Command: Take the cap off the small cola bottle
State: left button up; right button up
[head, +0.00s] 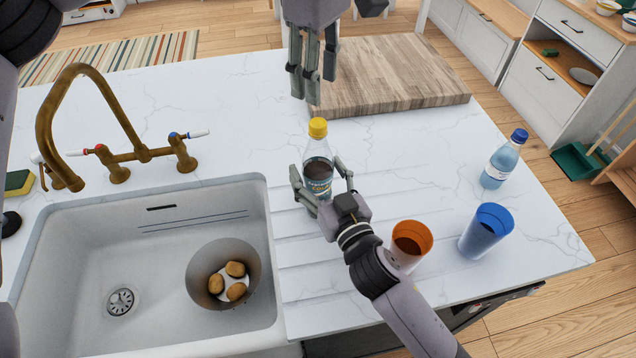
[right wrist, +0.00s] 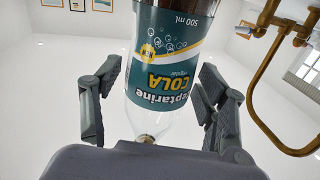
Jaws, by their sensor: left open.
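The small cola bottle (head: 318,168) stands upright on the grooved part of the counter, just right of the sink. It has a yellow cap (head: 318,127), which is on its neck. My right gripper (head: 322,180) is open around the bottle's lower body, one finger on each side. In the right wrist view the label of the bottle (right wrist: 165,72) shows upside down between the fingers, with a narrow gap beside it. The cap is out of that view. My left gripper (head: 311,95) is open and empty, pointing down above and behind the cap.
A wooden board (head: 390,80) lies behind the bottle. An orange cup (head: 408,240), a blue cup (head: 484,230) and a blue-capped bottle (head: 504,160) stand to the right. The sink (head: 130,240), with a bowl (head: 205,262) of potatoes, and a brass tap (head: 120,160) are left.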

grip_shut()
dwell(0.7)
